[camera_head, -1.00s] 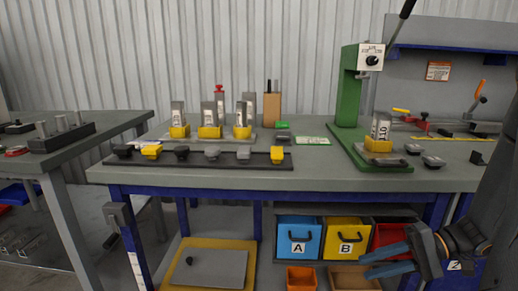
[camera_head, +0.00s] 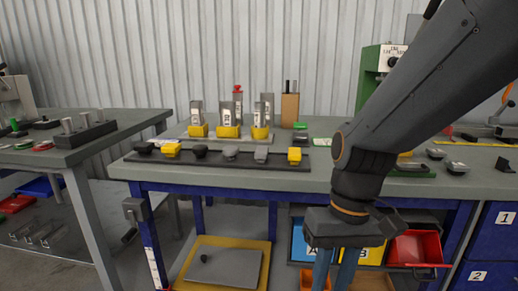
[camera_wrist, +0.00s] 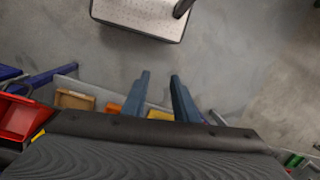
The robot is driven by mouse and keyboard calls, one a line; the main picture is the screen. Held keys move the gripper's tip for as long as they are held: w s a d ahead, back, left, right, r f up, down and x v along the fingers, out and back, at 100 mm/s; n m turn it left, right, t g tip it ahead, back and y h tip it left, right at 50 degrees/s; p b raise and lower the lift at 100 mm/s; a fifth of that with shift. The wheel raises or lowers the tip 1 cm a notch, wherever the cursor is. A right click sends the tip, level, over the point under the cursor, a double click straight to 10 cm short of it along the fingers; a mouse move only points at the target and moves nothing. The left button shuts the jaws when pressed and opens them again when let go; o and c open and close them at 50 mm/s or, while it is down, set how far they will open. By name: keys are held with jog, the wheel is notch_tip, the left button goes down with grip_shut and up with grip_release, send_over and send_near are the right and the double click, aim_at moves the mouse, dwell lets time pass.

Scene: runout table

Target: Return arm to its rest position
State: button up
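My arm reaches down from the upper right across the head view. My gripper (camera_head: 334,274) points down in front of the workbench (camera_head: 185,176), before the bins under its top. Its two blue fingers are parted with nothing between them, and the tips run off the lower edge of the head view. The wrist view shows the same open fingers (camera_wrist: 159,78) above the grey floor. The arm hides part of the green press (camera_head: 370,72) and part of the bench.
On the bench stand a black rail (camera_head: 215,163) with several knobs and several yellow-based blocks (camera_head: 230,131). A red bin (camera_head: 415,248) is right of my gripper, blue drawers (camera_head: 497,228) further right. Another table (camera_head: 75,152) stands left. Floor below the fingers is clear.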

jog(key=s+d+r+m+t+h+p, duration=0.1)
jog(key=d+r+p, duration=0.5)
jog(key=p, duration=0.8)
notch_tip(320, 180, up, 3)
jog(key=shift+d+f+m+p, duration=0.2)
jog(key=shift+d+m+p, duration=0.1)
jog(key=shift+p, duration=0.05)
